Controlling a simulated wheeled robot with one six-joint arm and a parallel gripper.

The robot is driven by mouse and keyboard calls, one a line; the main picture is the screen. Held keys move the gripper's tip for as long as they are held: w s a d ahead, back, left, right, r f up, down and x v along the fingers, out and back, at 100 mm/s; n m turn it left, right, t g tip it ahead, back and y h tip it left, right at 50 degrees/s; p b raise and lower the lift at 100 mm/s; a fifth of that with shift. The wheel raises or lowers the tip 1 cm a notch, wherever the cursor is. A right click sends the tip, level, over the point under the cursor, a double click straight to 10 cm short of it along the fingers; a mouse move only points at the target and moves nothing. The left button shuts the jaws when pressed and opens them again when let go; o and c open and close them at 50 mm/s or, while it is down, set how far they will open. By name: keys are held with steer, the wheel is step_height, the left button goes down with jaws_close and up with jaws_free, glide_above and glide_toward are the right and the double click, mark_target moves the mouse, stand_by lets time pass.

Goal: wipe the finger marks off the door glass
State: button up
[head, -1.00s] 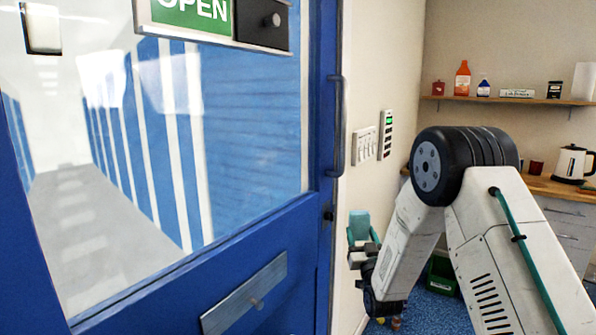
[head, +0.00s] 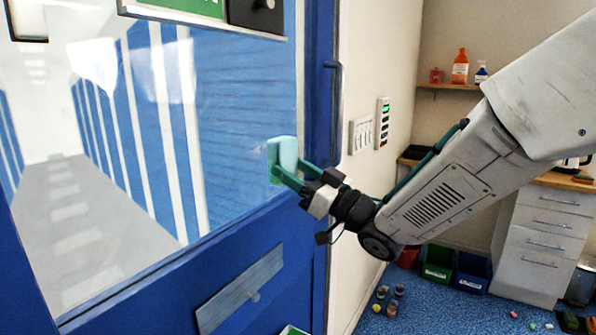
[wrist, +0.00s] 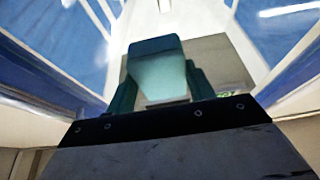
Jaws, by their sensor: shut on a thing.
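The door glass (head: 150,130) fills the upper part of the blue door (head: 240,230) on the left in the head view. It shows reflections of blue and white stripes, and I cannot make out finger marks on it. My gripper (head: 285,175) is shut on a pale teal block, a sponge or cloth pad (head: 284,155). The pad is upright at the lower right of the glass. I cannot tell whether it touches the glass. In the wrist view the pad (wrist: 158,75) sits between the green fingers, with the glass beyond it.
A sign holder (head: 205,15) is on the glass at the top. The door has a vertical handle (head: 334,105) at its right edge and a metal plate (head: 240,290) below. Switches (head: 361,135) are on the wall. Bins (head: 438,262) and small loose items (head: 392,300) are on the floor.

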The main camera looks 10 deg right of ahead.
steer(key=shift+w+a, duration=0.9)
steer(key=shift+a, duration=0.25)
steer(key=shift+w+a, duration=0.9)
steer(key=shift+a, duration=0.2)
steer(key=shift+w+a, duration=0.55)
steer(key=shift+a, duration=0.15)
steer(key=shift+w+d, duration=1.35)
steer(key=shift+w, duration=0.15)
steer(key=shift+s+a, duration=1.35)
steer(key=shift+s, duration=0.15)
steer(key=shift+s+d, duration=0.95)
steer(key=shift+d, duration=0.25)
steer(key=shift+s+d, duration=0.9)
steer(key=shift+d, duration=0.25)
